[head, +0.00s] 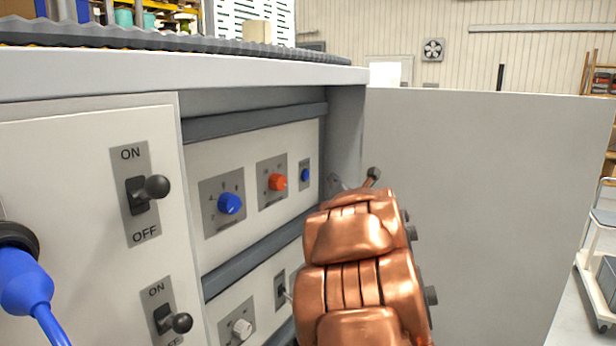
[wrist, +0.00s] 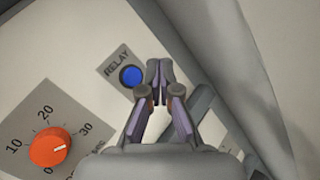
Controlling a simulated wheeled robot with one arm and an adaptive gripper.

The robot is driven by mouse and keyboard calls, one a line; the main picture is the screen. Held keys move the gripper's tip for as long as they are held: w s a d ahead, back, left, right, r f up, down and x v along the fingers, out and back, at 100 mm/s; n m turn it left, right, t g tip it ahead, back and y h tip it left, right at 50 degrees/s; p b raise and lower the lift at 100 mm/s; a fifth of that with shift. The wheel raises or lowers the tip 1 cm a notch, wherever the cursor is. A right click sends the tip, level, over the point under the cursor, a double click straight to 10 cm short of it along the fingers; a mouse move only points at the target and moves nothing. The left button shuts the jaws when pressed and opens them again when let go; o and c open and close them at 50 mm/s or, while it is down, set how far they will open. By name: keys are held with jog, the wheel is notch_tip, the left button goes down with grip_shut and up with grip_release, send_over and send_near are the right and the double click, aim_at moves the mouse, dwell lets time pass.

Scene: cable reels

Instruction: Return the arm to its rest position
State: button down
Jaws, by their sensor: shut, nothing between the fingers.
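My gripper (wrist: 159,72) shows in the wrist view with its fingertips together and nothing between them. The tips appear just right of the blue RELAY button (wrist: 131,76); I cannot tell whether they touch the panel. In the head view my copper-coloured arm reaches toward the open cabinet and hides most of the gripper. The blue button (head: 305,175) there sits left of the arm, beside an orange knob (head: 277,182) and a blue knob (head: 230,203). The orange knob (wrist: 50,147) also shows in the wrist view, on a scale marked 0 to 30.
The open cabinet door (head: 480,200) stands right of my arm. Left are two black ON/OFF levers, an upper one (head: 157,186) and a lower one (head: 181,323), and a blue plug (head: 25,290) with its cable. A white cart (head: 600,250) stands at far right.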

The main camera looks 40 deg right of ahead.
dwell(0.6)
jog(key=s+a+f+m+g+y+p, duration=0.2)
jog(key=s+a+f+m+g, duration=0.1)
jog(key=a+m, duration=0.3)
jog(key=s+a+f+m+g+y+p, duration=0.1)
jog(key=s+a+f+m+g+p, duration=0.3)
jog(key=a, duration=0.5)
jog(key=s+a+f+m+g+y+p, duration=0.1)
jog(key=s+a+f+m+g+y, duration=0.15)
jog(key=a+m, duration=0.4)
jog(key=s+a+f+m+g+y+p, duration=0.1)
jog(key=s+a+m+g+y+p, duration=0.1)
jog(key=s+a, duration=0.9)
jog(key=s+a+f+m+g+y+p, duration=0.2)
jog(key=s+a+m+g, duration=0.2)
jog(key=s+a+g, duration=0.3)
jog(key=s+a, duration=0.4)
jog(key=s, duration=0.5)
jog(key=shift+f, duration=0.25)
jog(key=shift+a+g, duration=0.2)
jog(key=shift+g, duration=0.05)
